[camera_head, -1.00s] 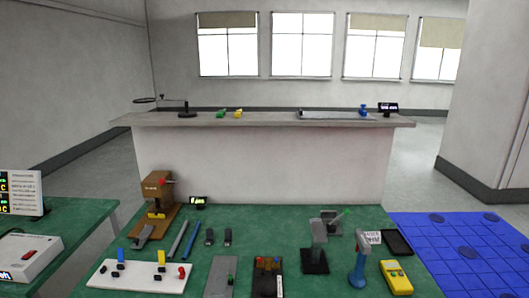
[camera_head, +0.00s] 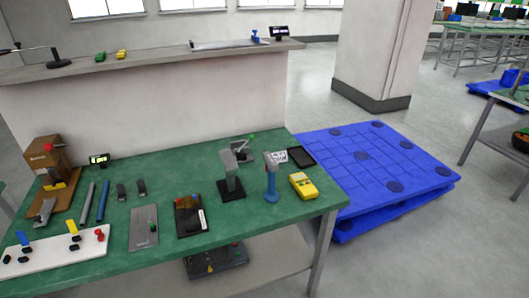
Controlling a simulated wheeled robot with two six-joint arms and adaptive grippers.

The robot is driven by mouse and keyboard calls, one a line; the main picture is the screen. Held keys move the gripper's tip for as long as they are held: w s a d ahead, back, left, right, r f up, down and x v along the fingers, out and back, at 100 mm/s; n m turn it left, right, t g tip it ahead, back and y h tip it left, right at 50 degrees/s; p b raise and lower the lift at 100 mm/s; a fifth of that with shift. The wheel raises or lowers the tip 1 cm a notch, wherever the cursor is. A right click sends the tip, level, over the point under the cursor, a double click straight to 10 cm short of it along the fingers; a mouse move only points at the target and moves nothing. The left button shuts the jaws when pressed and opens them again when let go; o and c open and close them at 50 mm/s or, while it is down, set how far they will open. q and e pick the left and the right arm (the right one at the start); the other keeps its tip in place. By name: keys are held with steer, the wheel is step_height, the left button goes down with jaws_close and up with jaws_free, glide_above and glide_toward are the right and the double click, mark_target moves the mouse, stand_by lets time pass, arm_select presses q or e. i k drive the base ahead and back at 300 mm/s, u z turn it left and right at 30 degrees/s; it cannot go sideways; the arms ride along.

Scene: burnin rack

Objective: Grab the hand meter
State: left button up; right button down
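The hand meter is most likely the yellow handheld device (camera_head: 303,186) with a small grey screen. It lies on the green table top (camera_head: 160,179) near its right edge. A blue-based tool with a grey head (camera_head: 272,178) stands just left of it, and a black tablet-like slab (camera_head: 301,157) lies behind it. Nothing covers the yellow device. Neither of my grippers shows in the head view.
A blue pallet (camera_head: 345,166) lies on the floor right of the table. A grey board (camera_head: 143,226), a dark board (camera_head: 189,215) and a white panel (camera_head: 62,250) lie along the table's front. A pillar (camera_head: 378,60) stands behind the pallet.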

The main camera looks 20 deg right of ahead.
mark_target(309, 191)
steer(key=z, duration=0.85)
steer(key=k, duration=1.15)
steer(key=z, duration=1.8)
steer(key=i, duration=2.25)
steer(key=u, duration=0.45)
steer(key=i, duration=0.9)
steer(key=u, duration=1.55)
steer(key=i, duration=0.75)
steer(key=u, duration=0.55)
